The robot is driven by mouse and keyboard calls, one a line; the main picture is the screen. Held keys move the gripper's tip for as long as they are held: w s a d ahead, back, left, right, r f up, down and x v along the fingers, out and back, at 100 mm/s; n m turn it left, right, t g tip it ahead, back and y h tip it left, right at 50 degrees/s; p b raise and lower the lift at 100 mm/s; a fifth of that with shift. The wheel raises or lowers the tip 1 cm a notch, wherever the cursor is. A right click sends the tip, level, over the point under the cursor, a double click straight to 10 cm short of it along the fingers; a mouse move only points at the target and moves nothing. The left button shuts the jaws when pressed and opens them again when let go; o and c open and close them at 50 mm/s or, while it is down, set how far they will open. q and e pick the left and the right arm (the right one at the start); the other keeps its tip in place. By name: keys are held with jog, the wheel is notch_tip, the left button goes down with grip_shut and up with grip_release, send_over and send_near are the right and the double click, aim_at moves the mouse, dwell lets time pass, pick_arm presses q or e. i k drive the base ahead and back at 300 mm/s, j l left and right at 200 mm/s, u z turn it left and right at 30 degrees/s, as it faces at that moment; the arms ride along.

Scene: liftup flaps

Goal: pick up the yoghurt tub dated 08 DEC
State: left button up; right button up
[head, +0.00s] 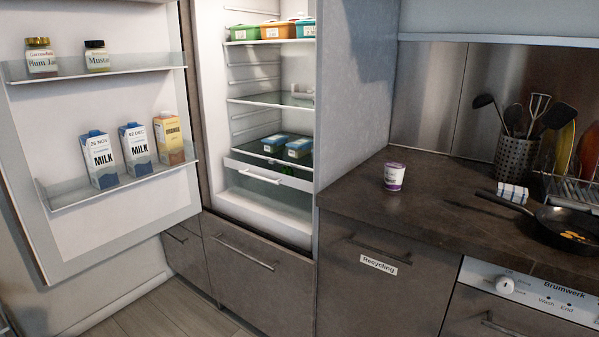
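A small white tub with a purple band (394,177) stands upright on the dark countertop (440,220), near its left end beside the fridge. It looks like a yoghurt tub, but its print is too small to read a date. No other tub of this shape is clearly in view. Neither of my grippers shows in the head view.
The fridge stands open, its door (110,213) swung left with jars and cartons. Inside are coloured boxes (277,31) and blue-lidded packs (299,147).

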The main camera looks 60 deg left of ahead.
aim_at(394, 171)
jog(key=k+u, duration=0.1)
jog(key=u, duration=1.15)
jog(key=i+l+u, duration=0.15)
jog(key=i+l, duration=0.2)
jog(key=i, duration=0.25)
jog(key=i+l+u, duration=0.1)
jog(key=i+l, duration=0.35)
jog(key=i, duration=0.1)
